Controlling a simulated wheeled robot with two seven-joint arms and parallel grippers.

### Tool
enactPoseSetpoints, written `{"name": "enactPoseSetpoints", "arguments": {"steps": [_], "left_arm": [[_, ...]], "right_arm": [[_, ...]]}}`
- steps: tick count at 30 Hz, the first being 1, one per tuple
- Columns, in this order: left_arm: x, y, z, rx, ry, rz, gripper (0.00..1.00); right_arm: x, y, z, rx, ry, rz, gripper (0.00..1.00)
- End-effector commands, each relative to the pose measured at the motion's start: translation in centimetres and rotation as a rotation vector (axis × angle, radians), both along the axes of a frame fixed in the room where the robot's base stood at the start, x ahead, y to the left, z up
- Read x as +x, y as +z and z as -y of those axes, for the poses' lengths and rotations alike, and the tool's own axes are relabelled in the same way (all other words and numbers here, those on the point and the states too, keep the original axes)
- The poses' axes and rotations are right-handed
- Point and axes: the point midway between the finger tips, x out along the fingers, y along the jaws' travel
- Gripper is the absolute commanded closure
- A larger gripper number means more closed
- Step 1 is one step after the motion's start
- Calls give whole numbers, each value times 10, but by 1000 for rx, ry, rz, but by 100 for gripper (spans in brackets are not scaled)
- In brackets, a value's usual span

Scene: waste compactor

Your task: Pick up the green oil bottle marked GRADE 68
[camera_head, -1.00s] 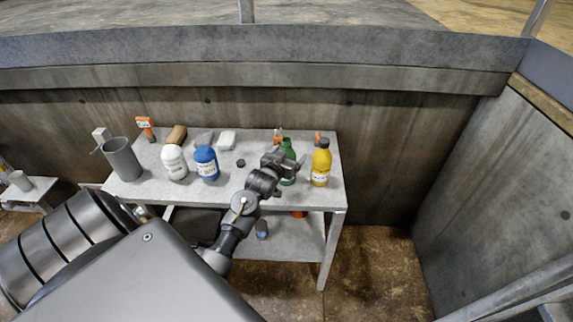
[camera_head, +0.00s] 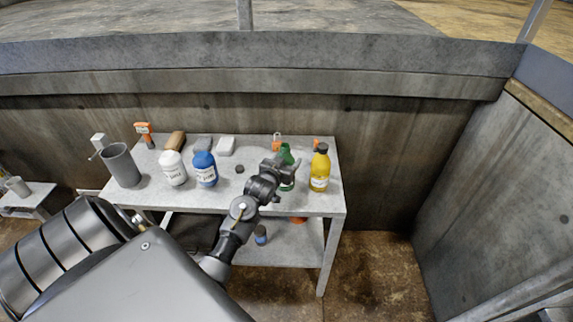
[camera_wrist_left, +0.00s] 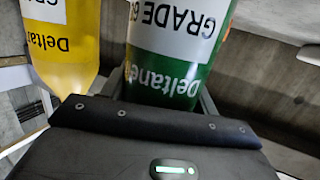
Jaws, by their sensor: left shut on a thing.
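The green oil bottle (camera_head: 287,154) is on the right half of the grey table, mostly hidden behind my left gripper (camera_head: 284,171) in the head view. In the left wrist view the green bottle (camera_wrist_left: 172,88) fills the middle, with a white label reading GRADE 6-something, its last digit unclear. My left gripper is shut on this bottle; the fingertips are largely hidden. I cannot tell whether the bottle's base touches the tabletop. My right gripper is not in view.
A yellow bottle (camera_head: 320,170) stands close to the right of the green one. Blue (camera_head: 205,170) and white (camera_head: 173,168) bottles stand left on the table (camera_head: 230,198), with a grey cylinder (camera_head: 122,166). A concrete wall stands behind.

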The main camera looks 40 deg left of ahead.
Motion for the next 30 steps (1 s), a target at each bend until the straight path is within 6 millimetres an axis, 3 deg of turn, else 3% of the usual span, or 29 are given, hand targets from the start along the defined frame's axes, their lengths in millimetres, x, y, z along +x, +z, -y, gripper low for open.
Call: {"name": "enactPoseSetpoints", "arguments": {"steps": [16,30], "left_arm": [[1,31,0,3,-1,7,75],[-38,79,8,4,-2,4,75]], "right_arm": [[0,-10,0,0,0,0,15],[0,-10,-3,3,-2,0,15]]}}
